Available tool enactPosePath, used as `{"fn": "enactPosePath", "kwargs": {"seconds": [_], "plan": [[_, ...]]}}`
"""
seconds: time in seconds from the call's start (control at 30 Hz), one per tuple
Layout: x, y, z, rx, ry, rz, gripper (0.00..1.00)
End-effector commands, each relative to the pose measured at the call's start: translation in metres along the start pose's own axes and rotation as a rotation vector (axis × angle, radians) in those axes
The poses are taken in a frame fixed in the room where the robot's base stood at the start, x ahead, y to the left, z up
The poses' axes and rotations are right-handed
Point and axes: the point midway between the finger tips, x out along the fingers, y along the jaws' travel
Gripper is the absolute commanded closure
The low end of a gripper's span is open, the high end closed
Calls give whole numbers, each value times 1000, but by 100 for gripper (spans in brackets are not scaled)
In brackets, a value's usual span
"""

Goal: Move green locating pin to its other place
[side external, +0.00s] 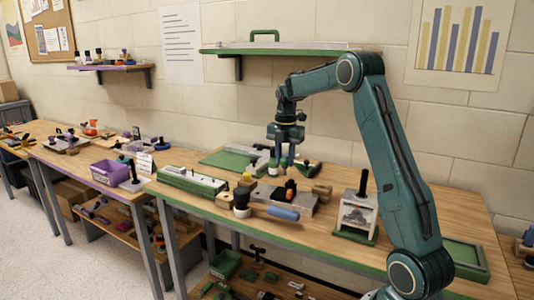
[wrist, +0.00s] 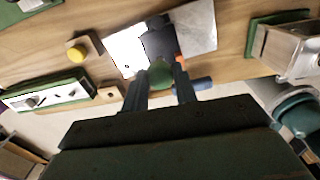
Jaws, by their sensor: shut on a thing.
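My gripper (side external: 284,163) hangs above the middle of the bench. In the wrist view my gripper (wrist: 159,80) is shut on the green locating pin (wrist: 160,74), whose rounded green end shows between the two fingers. Below it is a grey metal plate (side external: 301,208) with a dark block on it; the plate also shows in the wrist view (wrist: 197,25). In the side view I cannot make out the pin clearly. The pin's lower end is hidden, and I cannot tell its exact height above the plate.
A long green-based fixture (side external: 190,181) lies to the left. A mallet with a blue handle (side external: 283,212) lies in front of the plate. A wooden block (side external: 322,190) and a small press (side external: 358,216) stand to the right. A green tray (side external: 467,262) is at the right end.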

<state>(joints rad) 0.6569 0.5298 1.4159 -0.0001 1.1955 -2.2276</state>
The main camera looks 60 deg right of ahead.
Motion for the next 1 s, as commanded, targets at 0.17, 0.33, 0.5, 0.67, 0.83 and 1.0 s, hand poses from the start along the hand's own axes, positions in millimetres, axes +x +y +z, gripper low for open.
{"fn": "enactPosePath", "kwargs": {"seconds": [0.17,0.33,0.5,0.67,0.83,1.0], "plan": [[0,14,-4,-7,0,0,88],[2,39,-12,-15,0,-1,88],[3,66,-23,-24,0,0,88],[3,81,-31,-27,0,0,88],[4,85,-33,-27,0,-1,88],[5,84,-32,-27,1,-1,88]]}}
